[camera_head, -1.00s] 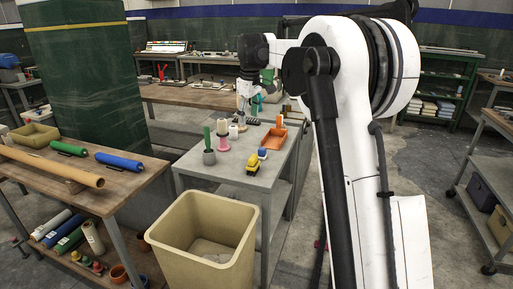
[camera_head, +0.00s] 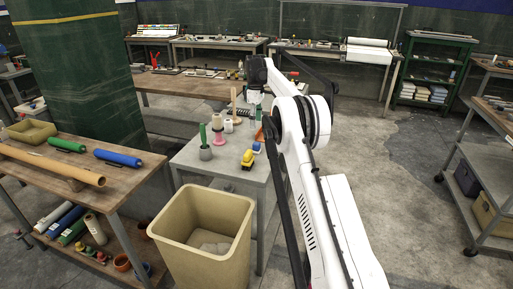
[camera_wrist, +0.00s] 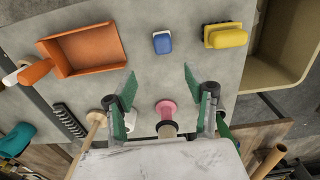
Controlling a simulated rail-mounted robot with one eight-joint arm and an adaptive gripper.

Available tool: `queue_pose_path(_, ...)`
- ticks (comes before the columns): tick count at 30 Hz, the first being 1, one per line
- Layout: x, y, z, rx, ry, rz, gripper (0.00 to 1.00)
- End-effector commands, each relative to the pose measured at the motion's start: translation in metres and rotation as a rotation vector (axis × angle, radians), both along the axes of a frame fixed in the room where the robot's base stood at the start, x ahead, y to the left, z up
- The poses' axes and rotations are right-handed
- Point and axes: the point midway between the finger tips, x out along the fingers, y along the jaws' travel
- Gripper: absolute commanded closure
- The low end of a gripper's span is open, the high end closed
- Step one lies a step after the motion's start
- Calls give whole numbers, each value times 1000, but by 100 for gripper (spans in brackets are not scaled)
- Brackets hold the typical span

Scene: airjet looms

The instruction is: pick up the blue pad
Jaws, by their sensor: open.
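The blue pad (camera_wrist: 162,43) lies on the grey tabletop at the upper middle of the wrist view, with a white base showing under its blue top.
An orange tray (camera_wrist: 88,50) stands left of the blue pad. A pink spool stand (camera_wrist: 166,112) is between the fingers, with a wooden rod (camera_wrist: 92,130) to the left. A beige bin (camera_head: 203,235) stands at the table's near end.

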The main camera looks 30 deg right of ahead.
Motion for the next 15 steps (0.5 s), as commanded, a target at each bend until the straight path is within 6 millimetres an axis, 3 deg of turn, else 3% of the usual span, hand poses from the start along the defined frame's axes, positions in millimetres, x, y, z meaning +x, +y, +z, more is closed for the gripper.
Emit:
queue_pose_path(7, -1, 0, -46, 0, 0, -1, 51)
queue_pose_path(15, -1, 0, -68, -1, -1, -1, 51)
